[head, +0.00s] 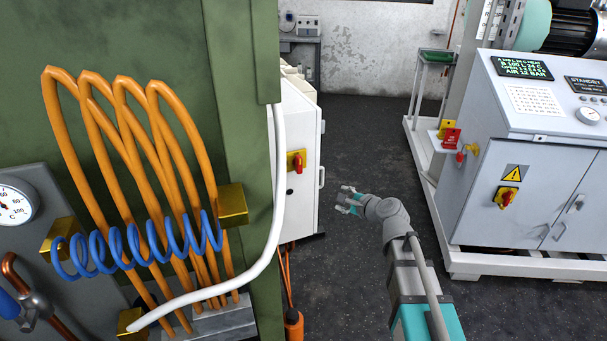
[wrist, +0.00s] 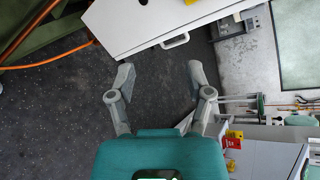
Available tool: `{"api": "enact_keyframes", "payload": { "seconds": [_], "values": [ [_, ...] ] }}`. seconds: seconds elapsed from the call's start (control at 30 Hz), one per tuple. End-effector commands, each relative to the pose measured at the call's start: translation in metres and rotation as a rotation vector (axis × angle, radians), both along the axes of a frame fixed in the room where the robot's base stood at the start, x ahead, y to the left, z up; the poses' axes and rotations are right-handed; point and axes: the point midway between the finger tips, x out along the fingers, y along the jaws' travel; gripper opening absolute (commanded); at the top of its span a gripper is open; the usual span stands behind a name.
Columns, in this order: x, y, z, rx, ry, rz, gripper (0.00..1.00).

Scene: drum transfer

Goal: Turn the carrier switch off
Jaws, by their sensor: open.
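A red rotary switch on a yellow plate (head: 298,163) is on the side of the white cabinet (head: 304,120), left of centre in the head view. A second red and yellow rotary switch (head: 506,198) is on the grey console (head: 520,160) at right. No readable label shows which is the carrier switch. My gripper (head: 343,199) is open and empty, right of the white cabinet and apart from it. In the wrist view, my gripper's fingers (wrist: 161,78) are spread over the floor. The white cabinet's edge and handle (wrist: 175,40) lie beyond them; its switch is nearly cut off at the top.
A green machine (head: 240,130) with orange hoses (head: 120,130) and a white cable (head: 278,180) stands at left. The dark floor (head: 370,135) between cabinet and console is clear.

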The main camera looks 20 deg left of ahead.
Motion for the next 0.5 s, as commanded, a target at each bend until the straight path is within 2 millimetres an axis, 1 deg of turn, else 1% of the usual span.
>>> {"api": "enact_keyframes", "payload": {
  "seconds": [0.03, 0.1, 0.2, 0.3, 0.4, 0.5],
  "values": [
    [0.009, 0.019, -0.008, 0.103, 0.044, -0.042, 0.66],
    [0.017, 0.039, -0.005, 0.26, 0.12, -0.111, 0.66],
    [0.027, 0.063, -0.002, 0.468, 0.238, -0.197, 0.66],
    [0.035, 0.08, -0.002, 0.642, 0.349, -0.268, 0.66],
    [0.04, 0.091, -0.002, 0.771, 0.44, -0.322, 0.66],
    [0.043, 0.098, -0.003, 0.853, 0.501, -0.355, 0.66]
  ]
}}
